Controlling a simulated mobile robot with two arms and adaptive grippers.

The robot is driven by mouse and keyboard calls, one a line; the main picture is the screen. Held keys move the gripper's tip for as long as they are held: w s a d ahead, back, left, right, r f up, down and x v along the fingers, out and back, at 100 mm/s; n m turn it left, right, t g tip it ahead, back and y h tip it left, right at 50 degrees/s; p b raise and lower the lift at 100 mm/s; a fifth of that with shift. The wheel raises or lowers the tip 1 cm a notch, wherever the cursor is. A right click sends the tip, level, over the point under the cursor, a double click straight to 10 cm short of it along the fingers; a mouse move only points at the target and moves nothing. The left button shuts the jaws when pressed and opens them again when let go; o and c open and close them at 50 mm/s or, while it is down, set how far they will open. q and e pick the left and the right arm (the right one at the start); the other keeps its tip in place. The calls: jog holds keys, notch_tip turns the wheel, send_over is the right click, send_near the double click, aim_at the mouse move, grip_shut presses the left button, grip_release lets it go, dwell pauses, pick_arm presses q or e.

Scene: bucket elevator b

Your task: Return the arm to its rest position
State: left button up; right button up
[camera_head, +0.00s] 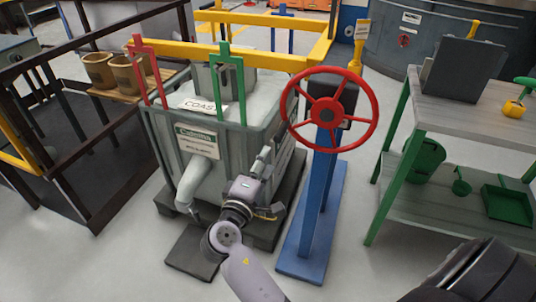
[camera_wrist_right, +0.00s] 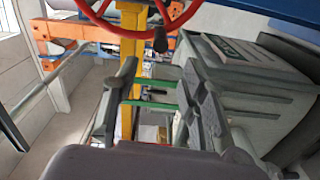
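My right arm comes up from the bottom middle of the head view. Its gripper (camera_head: 266,155) is in front of the grey bucket elevator housing (camera_head: 250,140) and left of the red handwheel (camera_head: 329,112). In the right wrist view my right gripper (camera_wrist_right: 160,72) has its two fingers spread apart with nothing between them. The handwheel rim (camera_wrist_right: 105,22) crosses the top of that view, beyond the fingers. I cannot tell the exact gap between the gripper and the housing. My left gripper does not show in either view.
The wheel stands on a blue post (camera_head: 307,205) with a blue base plate. A green-framed workbench (camera_head: 440,118) holds a grey box (camera_head: 463,70) at right. Wooden buckets (camera_head: 98,70) sit on a shelf at left. A yellow rail (camera_head: 185,50) runs above the housing.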

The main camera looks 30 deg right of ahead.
dwell(0.5)
